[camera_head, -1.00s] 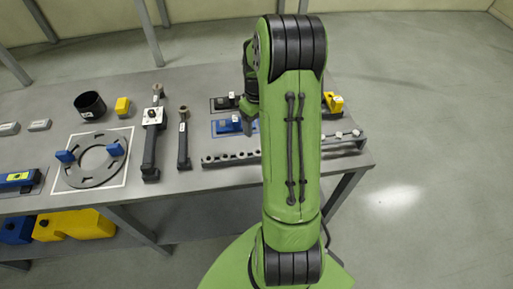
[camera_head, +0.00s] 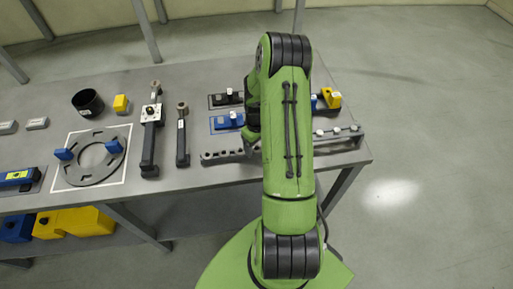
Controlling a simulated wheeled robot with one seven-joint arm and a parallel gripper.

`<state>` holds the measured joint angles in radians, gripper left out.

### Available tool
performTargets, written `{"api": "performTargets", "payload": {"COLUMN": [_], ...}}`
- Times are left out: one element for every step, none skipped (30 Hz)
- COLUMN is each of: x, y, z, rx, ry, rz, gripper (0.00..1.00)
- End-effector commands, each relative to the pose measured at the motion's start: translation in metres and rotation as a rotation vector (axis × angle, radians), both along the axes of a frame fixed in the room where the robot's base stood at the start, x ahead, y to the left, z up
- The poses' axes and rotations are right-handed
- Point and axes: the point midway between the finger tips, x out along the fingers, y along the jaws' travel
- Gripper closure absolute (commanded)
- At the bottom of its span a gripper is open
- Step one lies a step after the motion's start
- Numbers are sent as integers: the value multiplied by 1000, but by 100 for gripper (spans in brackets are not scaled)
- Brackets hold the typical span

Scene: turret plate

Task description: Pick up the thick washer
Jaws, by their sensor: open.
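I cannot make out a thick washer for certain. A long grey rail (camera_head: 222,158) lies along the right front of the table, with holes in its left part. Small pale pieces (camera_head: 337,130) sit on its right part, too small to identify. My gripper (camera_head: 250,138) is partly hidden behind my green arm, above the middle of the rail. It is open, and I see nothing held in it. My arm covers the middle of the rail.
A slotted grey ring plate (camera_head: 76,173) with blue blocks lies in a white outline. Two dark tools (camera_head: 149,158) (camera_head: 181,150), a black cup (camera_head: 88,102) and a yellow block (camera_head: 121,103) stand near it. Blue (camera_head: 228,121) and yellow (camera_head: 330,98) fixtures flank my arm.

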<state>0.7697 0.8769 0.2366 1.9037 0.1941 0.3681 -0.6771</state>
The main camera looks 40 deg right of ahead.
Motion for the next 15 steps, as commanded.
{"api": "performTargets", "payload": {"x": [0, 0, 0, 0, 0, 0, 0, 0, 0, 0, 0, 0, 0, 0, 0], "y": [0, 0, 0, 0, 0, 0, 0, 0, 0, 0, 0, 0, 0, 0, 0], "z": [0, 0, -1, -1, -2, -2, -2, -2, -2, -2, -2, -2, -2, -2, -2], "rx": [0, 0, 0, 0, 0, 0, 0, 0, 0, 0, 0, 0, 0, 0, 0], "ry": [0, 0, 0, 0, 0, 0, 0, 0, 0, 0, 0, 0, 0, 0, 0], "rz": [0, 0, 0, 0, 0, 0, 0, 0, 0, 0, 0, 0, 0, 0, 0], "gripper": [29, 29, 29, 29, 29, 29, 29, 33, 39, 44, 48, 55, 59, 64, 70]}}
